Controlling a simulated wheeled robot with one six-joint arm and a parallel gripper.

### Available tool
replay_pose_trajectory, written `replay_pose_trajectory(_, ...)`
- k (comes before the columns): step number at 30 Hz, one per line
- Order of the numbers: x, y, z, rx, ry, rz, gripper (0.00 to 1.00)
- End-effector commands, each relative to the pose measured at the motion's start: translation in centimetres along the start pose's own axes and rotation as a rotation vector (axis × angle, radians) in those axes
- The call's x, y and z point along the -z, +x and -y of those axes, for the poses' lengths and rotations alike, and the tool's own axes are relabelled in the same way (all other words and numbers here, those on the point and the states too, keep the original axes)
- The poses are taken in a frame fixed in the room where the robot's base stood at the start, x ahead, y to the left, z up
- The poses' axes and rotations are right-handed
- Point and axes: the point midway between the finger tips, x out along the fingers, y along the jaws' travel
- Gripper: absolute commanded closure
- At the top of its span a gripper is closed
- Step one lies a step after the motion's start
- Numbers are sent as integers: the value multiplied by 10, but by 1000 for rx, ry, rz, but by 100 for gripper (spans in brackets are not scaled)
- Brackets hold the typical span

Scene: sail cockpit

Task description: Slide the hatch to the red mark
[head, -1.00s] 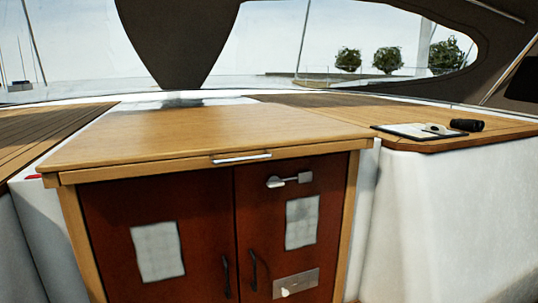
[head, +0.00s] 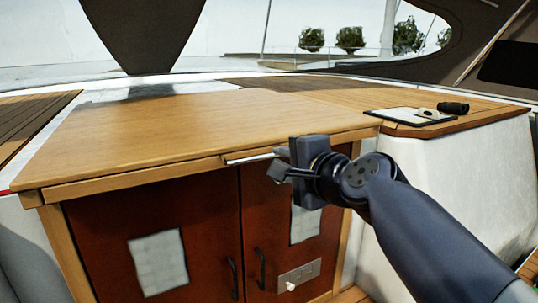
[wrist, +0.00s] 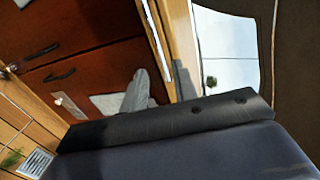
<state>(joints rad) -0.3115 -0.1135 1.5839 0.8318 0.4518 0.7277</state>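The hatch (head: 190,125) is a flat wooden panel on top of the cabinet, with a pale metal bar handle (head: 248,157) along its front edge. My gripper (head: 280,162) is at the right end of this handle in the head view. In the wrist view its two fingers (wrist: 162,88) stand apart, and the handle (wrist: 157,40) runs toward the gap between them. I cannot tell whether they touch it. A small piece of red (head: 5,192), perhaps the red mark, shows at the left picture edge beside the hatch's front left corner.
Below the hatch are dark red cabinet doors (head: 150,225) with black pulls and a switch plate (head: 298,276). A clipboard (head: 408,117) and a black cylinder (head: 453,107) lie on the right wooden ledge. The hatch top is bare.

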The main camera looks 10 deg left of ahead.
Motion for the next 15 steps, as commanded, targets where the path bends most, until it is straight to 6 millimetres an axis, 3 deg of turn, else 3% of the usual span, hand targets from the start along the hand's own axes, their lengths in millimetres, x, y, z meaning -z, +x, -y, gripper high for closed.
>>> replay_pose_trajectory(9,0,55,0,-4,-3,1,72)
replay_pose_trajectory(15,0,80,0,-3,-3,1,72)
